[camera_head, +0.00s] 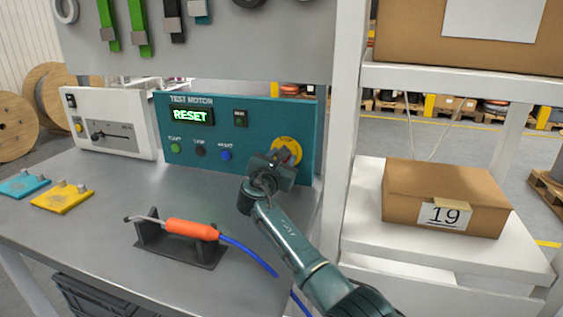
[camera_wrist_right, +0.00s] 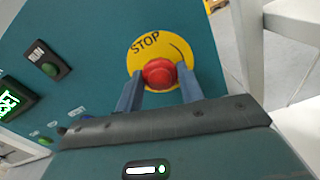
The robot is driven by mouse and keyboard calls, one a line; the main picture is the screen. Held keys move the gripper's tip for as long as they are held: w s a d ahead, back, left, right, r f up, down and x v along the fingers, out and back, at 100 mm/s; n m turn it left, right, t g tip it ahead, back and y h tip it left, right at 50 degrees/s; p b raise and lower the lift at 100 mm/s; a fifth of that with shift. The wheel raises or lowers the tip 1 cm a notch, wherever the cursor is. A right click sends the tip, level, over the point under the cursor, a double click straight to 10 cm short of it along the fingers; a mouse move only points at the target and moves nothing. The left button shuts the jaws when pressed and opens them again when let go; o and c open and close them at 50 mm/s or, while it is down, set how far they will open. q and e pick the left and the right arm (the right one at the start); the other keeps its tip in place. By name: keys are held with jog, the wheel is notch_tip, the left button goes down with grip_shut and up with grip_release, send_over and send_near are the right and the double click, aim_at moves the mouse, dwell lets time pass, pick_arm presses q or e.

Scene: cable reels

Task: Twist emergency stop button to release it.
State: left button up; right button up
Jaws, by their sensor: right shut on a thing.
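The emergency stop button (camera_wrist_right: 159,74) is a red knob on a yellow disc marked STOP (camera_wrist_right: 146,43), seen in the right wrist view. In the head view the yellow disc (camera_head: 287,148) shows at the right end of the teal test motor panel (camera_head: 240,158), with the knob hidden behind my gripper. My right gripper (camera_head: 277,163) reaches up to the panel. In the right wrist view its two fingers (camera_wrist_right: 160,88) stand on either side of the red knob, shut on it. The panel display (camera_head: 190,115) reads RESET in green. My left gripper is not in view.
The panel also carries green, black and blue buttons. An orange-handled soldering tool (camera_head: 190,229) rests on a black stand left of my right arm. A cardboard box (camera_head: 445,195) marked 19 sits on the white shelf at right. Yellow and blue plates lie at left.

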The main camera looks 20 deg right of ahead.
jog(key=shift+m+b, duration=0.4)
jog(key=shift+m, duration=0.7)
jog(key=o, duration=1)
jog(key=shift+s, duration=0.1)
jog(key=v, duration=1.3)
